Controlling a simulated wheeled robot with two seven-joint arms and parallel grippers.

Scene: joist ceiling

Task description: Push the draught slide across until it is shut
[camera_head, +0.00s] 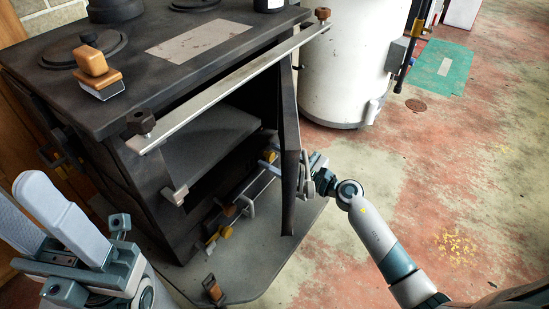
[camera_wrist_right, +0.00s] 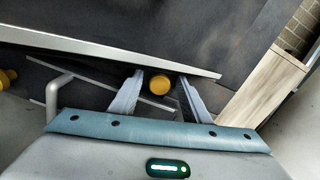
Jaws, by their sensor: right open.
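The black stove (camera_head: 130,190) has a low front strip with the draught slide (camera_head: 258,186), a pale metal bar between brass knobs. One brass knob (camera_head: 225,232) is at its near end. My right gripper (camera_head: 270,157) reaches in past the open stove door from the right, at the far end of the strip. In the right wrist view its open fingers (camera_wrist_right: 160,92) stand on either side of a yellow brass knob (camera_wrist_right: 159,85). I cannot tell whether they touch it. My left gripper (camera_head: 22,196) is raised at the lower left, empty, its fingers apart.
The stove door (camera_head: 290,150) stands open next to my right wrist. A pale rail (camera_head: 230,85) runs along the stove top's front edge. A white cylinder (camera_head: 345,70) stands behind. A wooden-handled block (camera_head: 97,72) sits on the stove.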

